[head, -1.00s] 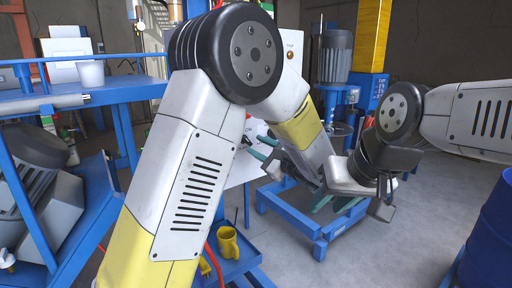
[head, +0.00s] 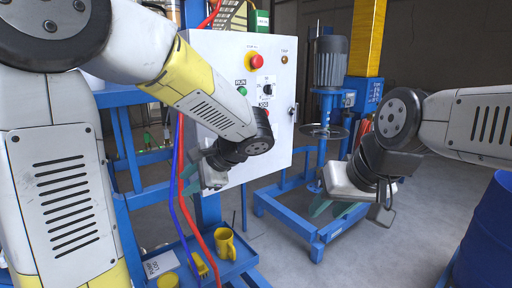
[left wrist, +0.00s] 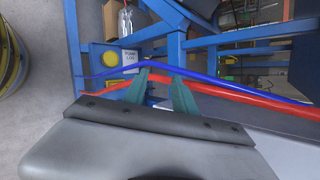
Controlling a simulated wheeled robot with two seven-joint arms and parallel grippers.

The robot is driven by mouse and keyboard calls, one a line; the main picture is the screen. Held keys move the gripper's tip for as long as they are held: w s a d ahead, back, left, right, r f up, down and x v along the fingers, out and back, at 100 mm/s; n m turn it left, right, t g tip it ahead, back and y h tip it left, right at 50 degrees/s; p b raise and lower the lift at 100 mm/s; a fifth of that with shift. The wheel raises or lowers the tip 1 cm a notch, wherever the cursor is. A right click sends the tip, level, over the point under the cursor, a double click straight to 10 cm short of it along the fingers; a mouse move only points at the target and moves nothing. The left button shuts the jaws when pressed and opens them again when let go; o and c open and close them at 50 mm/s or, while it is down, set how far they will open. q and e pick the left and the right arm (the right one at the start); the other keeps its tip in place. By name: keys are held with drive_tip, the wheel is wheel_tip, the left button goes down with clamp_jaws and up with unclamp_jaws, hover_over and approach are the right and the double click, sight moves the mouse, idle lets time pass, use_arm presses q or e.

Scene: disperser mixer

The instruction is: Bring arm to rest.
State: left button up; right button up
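My left arm comes in from the left and reaches across the front of the control box (head: 215,50). My left gripper (head: 188,180) is low at the box's lower left corner, its green fingers pointing left.
The disperser mixer (head: 331,62) stands behind on a blue frame (head: 290,224). A blue drum (head: 488,235) is at the lower right. A blue tray (head: 238,266) with a yellow cup (head: 225,243) sits below the box. Open floor lies between the mixer frame and drum.

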use_arm(q)
drive_tip(key=s+a+f+n+g+h, duration=0.2)
drive_tip(key=s+n+h, duration=0.4)
drive_tip(key=s, duration=0.4)
drive_tip(key=s+d+r+n+t+h, duration=0.3)
drive_tip(key=s+d+r+n+h, duration=0.1)
drive_tip(key=n+h, duration=0.1)
drive_tip(key=shift+s+d+t, duration=0.25)
drive_tip(key=shift+d+t, duration=0.05)
drive_tip(key=shift+d, duration=0.05)
drive_tip(key=shift+r, duration=0.1)
